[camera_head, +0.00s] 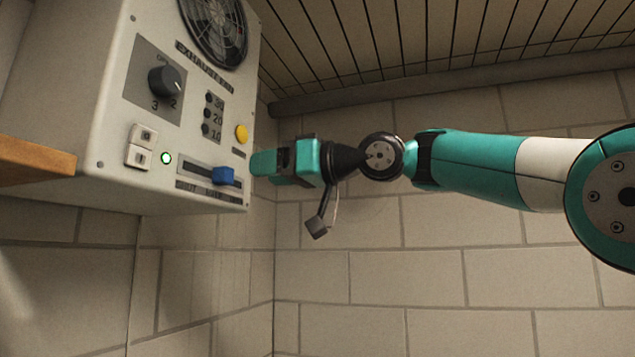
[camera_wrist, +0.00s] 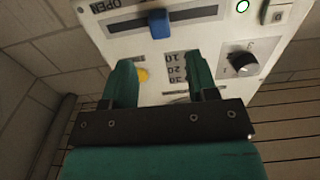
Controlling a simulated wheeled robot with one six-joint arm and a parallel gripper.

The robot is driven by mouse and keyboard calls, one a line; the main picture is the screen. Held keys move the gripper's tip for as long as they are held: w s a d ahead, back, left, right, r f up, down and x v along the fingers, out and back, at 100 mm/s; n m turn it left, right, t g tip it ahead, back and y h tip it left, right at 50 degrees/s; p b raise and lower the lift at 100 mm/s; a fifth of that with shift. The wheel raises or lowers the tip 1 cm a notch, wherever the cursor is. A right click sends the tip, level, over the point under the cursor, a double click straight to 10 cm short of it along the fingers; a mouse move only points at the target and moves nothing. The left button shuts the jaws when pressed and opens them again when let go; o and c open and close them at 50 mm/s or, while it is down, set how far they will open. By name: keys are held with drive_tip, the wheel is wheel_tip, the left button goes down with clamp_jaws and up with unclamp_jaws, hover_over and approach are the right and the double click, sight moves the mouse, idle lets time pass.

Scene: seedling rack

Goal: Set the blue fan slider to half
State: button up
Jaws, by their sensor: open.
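The blue fan slider (camera_head: 224,175) is a small blue knob on a dark horizontal slot low on the white control box (camera_head: 112,105). In the head view it sits right of the slot's middle. In the wrist view the blue knob (camera_wrist: 159,24) is a little left of the slot's middle, toward the end marked OPEN. My gripper (camera_head: 256,163) is just right of the box, pointing at its face. In the wrist view its two teal fingers (camera_wrist: 161,75) are apart with nothing between them, and the knob shows beyond the tips, apart from them.
A wooden edge (camera_head: 35,162) is at left. Tiled walls stand behind; space below the box is clear.

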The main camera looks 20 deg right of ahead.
drive_tip(key=b+v, duration=0.2)
drive_tip(key=v, duration=0.7)
